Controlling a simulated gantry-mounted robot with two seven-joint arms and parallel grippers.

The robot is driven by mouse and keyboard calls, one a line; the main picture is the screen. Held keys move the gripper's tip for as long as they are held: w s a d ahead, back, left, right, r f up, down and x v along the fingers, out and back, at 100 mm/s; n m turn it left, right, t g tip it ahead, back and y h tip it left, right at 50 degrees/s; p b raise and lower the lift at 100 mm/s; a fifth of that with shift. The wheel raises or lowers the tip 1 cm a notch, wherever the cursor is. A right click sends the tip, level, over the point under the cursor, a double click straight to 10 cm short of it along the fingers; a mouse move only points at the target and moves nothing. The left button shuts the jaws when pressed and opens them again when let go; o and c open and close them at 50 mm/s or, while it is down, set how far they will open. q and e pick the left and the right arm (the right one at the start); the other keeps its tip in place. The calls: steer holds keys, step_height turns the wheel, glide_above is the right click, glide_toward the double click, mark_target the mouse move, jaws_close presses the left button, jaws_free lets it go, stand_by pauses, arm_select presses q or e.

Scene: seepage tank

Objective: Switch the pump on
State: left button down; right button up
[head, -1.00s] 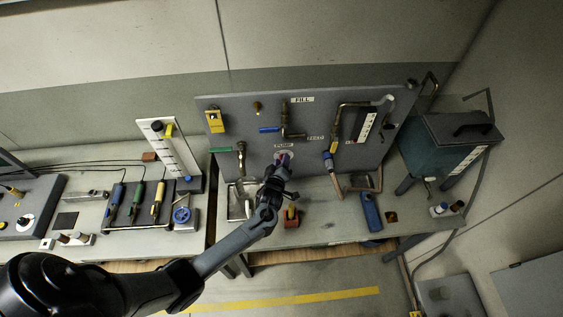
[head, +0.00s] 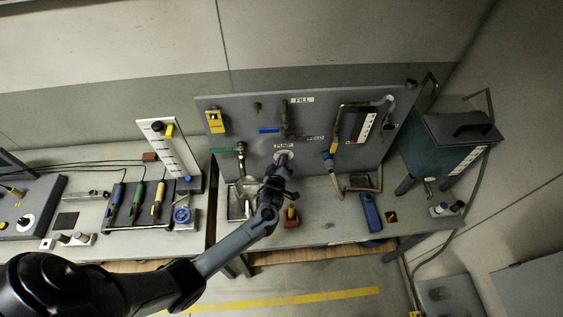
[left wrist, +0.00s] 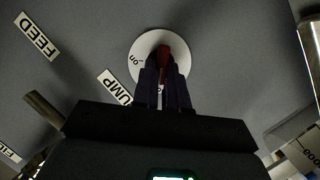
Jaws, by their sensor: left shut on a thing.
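The pump switch is a red knob (left wrist: 164,58) on a round white dial (left wrist: 143,46) in the left wrist view. The dial (head: 284,154) shows on the grey panel under the PUMP label (head: 284,145) in the head view. My left gripper (left wrist: 163,78) has its two dark fingers closed on the sides of the red knob. In the head view the same gripper (head: 282,168) reaches the panel from below. An "on" mark is at the dial's edge, left of the knob; the fingers hide the dial's lower part. My right gripper is not in view.
Blue-handled (head: 268,130) and green-handled (head: 221,150) valves are close by on the panel. A small red-brown block (head: 291,222) and a blue device (head: 370,212) are on the bench below. A teal tank (head: 450,143) stands at the right.

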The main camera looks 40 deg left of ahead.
arm_select(q)
steer(key=shift+w+d+m+g+y+b, duration=0.25)
steer(key=shift+m+g+y+b, duration=0.7)
steer(key=shift+m, duration=1.1)
steer(key=shift+w+d+m+g+y+b, duration=0.3)
steer(key=shift+m+g+y+b, duration=0.65)
steer(key=shift+m, duration=1.05)
steer(key=shift+w+d+m+g+y+b, duration=0.25)
steer(key=shift+m+g+y+b, duration=0.65)
steer(key=shift+m, duration=1.15)
steer(key=c, duration=1.2)
jaws_free()
steer(key=shift+o, duration=0.2)
steer(key=shift+r, duration=0.1)
